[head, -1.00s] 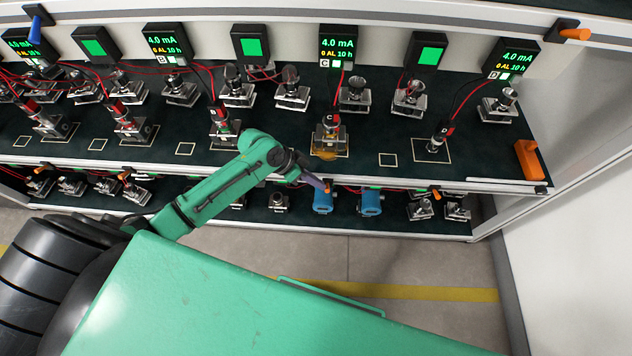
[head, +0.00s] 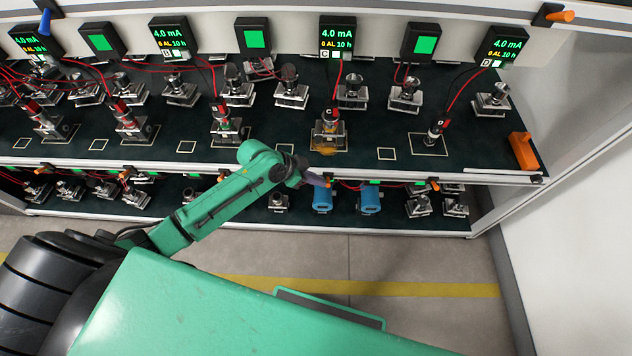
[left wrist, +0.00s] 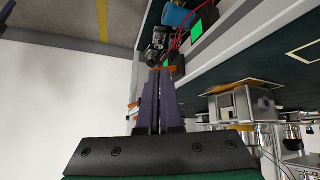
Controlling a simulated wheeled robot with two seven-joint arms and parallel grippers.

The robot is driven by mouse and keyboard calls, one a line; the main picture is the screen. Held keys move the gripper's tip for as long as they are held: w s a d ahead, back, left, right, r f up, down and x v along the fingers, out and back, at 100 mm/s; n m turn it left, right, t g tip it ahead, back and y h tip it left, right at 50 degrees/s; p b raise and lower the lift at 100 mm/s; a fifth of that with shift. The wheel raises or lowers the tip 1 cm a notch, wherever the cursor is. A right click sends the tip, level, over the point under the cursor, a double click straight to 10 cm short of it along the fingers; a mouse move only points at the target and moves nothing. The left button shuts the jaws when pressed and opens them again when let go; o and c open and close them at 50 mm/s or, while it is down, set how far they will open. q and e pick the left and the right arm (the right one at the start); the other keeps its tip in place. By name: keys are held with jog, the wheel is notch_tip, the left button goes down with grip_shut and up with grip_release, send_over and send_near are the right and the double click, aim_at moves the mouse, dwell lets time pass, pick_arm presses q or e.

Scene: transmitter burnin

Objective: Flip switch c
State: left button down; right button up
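My left gripper (head: 314,181) is at the shelf's front edge, below the transmitter marked C (head: 328,130). Its dark purple fingers look closed together, and they also show in the left wrist view (left wrist: 159,80). A small orange lever (head: 328,184) sits right at the fingertips; in the left wrist view orange (left wrist: 172,68) shows just beyond them. I cannot tell whether they touch, nor read a letter on this lever. The display marked C (head: 338,40) is lit and reads 4.0 mA. My right gripper is in neither view.
Other orange levers (head: 433,186) sit along the front edge. Transmitters stand on the upper shelf, including one marked D (head: 434,132). Two blue devices (head: 370,200) are on the lower shelf below. An orange block (head: 523,151) sits at the right end. The floor in front is clear.

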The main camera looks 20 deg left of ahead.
pick_arm(q)
jog(key=t, duration=0.1)
jog(key=f+m+t, duration=0.1)
jog(key=t, duration=0.1)
jog(key=f+m+t, duration=0.1)
jog(key=t, duration=0.1)
jog(key=shift+s, duration=0.1)
pick_arm(e)
jog(key=shift+s, duration=0.4)
dwell(0.4)
pick_arm(q)
jog(key=shift+r, duration=0.15)
pick_arm(e)
jog(key=shift+r, duration=0.15)
